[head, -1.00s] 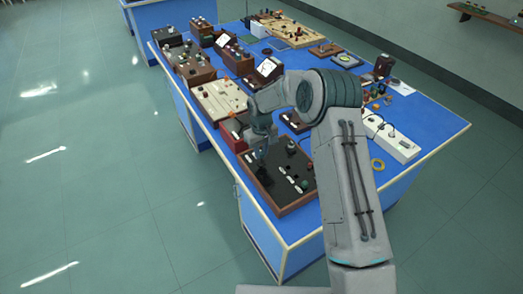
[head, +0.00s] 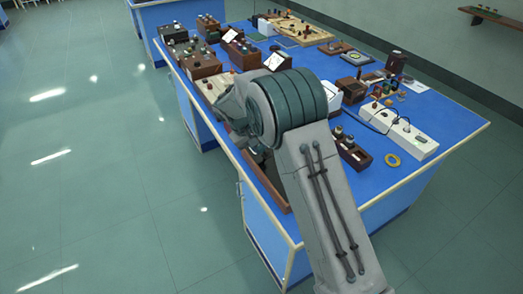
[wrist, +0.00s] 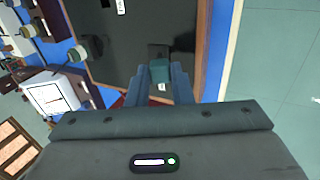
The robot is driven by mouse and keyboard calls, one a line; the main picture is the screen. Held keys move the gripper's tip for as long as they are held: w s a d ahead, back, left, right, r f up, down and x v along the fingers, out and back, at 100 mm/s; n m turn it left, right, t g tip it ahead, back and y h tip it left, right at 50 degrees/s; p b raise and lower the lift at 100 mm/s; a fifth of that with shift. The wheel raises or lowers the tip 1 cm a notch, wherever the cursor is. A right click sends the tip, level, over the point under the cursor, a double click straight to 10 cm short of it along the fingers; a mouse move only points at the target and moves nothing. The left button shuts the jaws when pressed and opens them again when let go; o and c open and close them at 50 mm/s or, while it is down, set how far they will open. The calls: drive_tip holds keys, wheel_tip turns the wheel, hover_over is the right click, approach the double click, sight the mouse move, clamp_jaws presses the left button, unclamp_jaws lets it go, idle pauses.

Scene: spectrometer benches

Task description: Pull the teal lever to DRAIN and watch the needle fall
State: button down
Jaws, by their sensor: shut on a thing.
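The teal lever's knob (wrist: 159,70) is between my gripper's fingers (wrist: 158,82) in the wrist view, and the fingers are shut on it. A small white label lies just below the knob; I cannot read it. The lever stands on a dark panel (wrist: 110,45) with a wooden rim. In the head view my arm hides the gripper, the lever and most of the panel; only part of its rim (head: 272,188) shows. A white meter face (wrist: 52,97) is at the left of the wrist view, its needle too small to read.
The blue bench (head: 330,65) carries several wooden instrument boxes at the back left. The floor at left is clear.

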drive_tip(key=shift+s+a+b, duration=0.1)
drive_tip(key=shift+a+b, duration=0.05)
drive_tip(key=shift+b, duration=0.2)
drive_tip(key=c, duration=1.3)
unclamp_jaws()
drive_tip(key=v, duration=0.4)
drive_tip(key=b+v, duration=0.1)
drive_tip(key=v, duration=0.8)
drive_tip(key=shift+s+a+r, duration=0.2)
drive_tip(key=shift+a, duration=0.25)
